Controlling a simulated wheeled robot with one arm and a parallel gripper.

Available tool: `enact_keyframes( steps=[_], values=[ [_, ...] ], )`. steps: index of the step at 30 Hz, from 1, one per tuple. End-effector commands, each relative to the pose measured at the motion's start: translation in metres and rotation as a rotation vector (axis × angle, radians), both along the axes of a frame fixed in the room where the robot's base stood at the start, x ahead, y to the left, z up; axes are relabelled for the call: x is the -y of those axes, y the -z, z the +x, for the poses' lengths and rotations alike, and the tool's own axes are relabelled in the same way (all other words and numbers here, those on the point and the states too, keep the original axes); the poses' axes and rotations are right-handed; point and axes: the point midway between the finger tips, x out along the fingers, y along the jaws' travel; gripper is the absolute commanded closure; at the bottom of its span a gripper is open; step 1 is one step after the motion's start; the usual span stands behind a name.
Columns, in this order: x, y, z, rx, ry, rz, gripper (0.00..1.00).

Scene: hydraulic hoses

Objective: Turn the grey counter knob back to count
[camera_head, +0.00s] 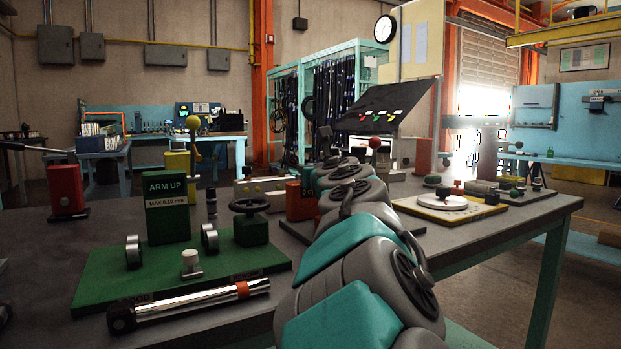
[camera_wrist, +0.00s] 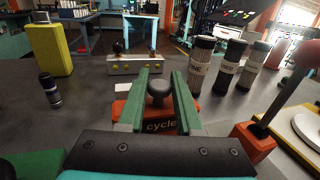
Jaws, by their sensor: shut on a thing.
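The dark grey counter knob (camera_wrist: 159,88) stands on an orange block (camera_wrist: 127,110) in the wrist view. The block has dark lettering that begins "cycle"; the rest of it is covered. My gripper (camera_wrist: 160,82) has its two green fingers on either side of the knob, shut on it. The fingers hide the sides of the block, and I cannot make out a pointer mark on the knob. In the head view my arm hides the gripper and the knob. An orange block (camera_head: 299,201) shows just left of my arm there.
A lever on an orange base (camera_wrist: 252,140) is close on the right. A small dark cylinder (camera_wrist: 49,91) stands left. A green board with an "ARM UP" block (camera_head: 167,208) is left of my arm.

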Motion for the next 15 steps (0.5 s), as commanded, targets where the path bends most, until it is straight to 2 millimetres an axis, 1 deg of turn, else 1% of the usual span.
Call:
enact_keyframes(
  steps=[1,15],
  values=[
    [0.0015,0.0021,0.0007,-0.001,-0.007,0.000,1.00],
    [-0.0006,0.0002,0.0001,-0.001,-0.030,0.000,1.00]
  ],
)
